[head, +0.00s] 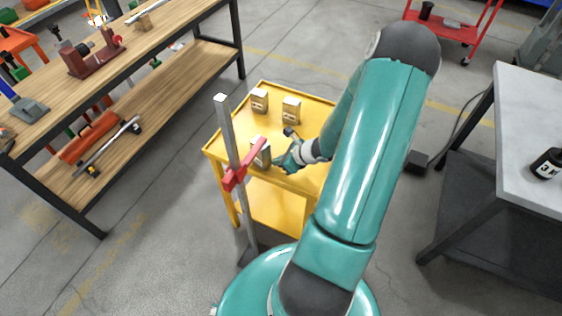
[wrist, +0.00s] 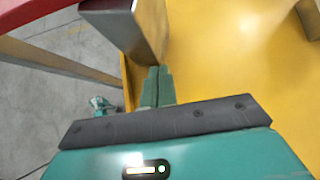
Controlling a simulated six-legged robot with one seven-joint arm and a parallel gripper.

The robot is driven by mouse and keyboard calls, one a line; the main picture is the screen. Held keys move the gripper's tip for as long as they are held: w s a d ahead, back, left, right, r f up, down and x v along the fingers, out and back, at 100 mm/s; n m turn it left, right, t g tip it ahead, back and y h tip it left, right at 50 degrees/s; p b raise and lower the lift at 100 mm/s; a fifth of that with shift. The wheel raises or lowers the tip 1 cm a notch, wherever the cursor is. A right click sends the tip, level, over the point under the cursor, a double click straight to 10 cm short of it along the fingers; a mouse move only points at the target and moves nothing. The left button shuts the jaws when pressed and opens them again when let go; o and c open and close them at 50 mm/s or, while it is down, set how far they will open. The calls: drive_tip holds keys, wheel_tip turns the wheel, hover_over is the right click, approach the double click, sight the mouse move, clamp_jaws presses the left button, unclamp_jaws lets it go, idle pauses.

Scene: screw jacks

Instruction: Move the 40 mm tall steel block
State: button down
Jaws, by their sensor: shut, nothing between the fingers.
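Three small blocks with light tan and grey faces stand upright on the yellow cart (head: 318,118): a back left block (head: 259,101), a back right block (head: 291,110) and a front block (head: 262,152). I cannot read which one is 40 mm tall. My gripper (head: 278,166) is low over the cart, just right of the front block. In the wrist view my gripper (wrist: 158,72) has its fingers together and empty. Their tips are close to a block (wrist: 127,30); I cannot tell whether they touch it. Another block (wrist: 311,18) shows at the upper right edge.
A tall steel bar (head: 229,140) with a red clamp (head: 236,179) stands at the cart's front left, close to the front block. A wooden workbench (head: 125,65) is on the left, a grey table (head: 530,110) on the right. The cart's right side looks clear.

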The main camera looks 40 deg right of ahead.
sight(260, 154)
drive_tip(key=w, duration=0.2)
drive_tip(key=w+a, duration=0.1)
drive_tip(key=w, duration=0.1)
drive_tip(key=w+a, duration=0.1)
drive_tip(key=w, duration=0.1)
drive_tip(key=shift+w+a, duration=0.25)
drive_tip(key=shift+w, duration=0.05)
drive_tip(key=shift+s, duration=0.1)
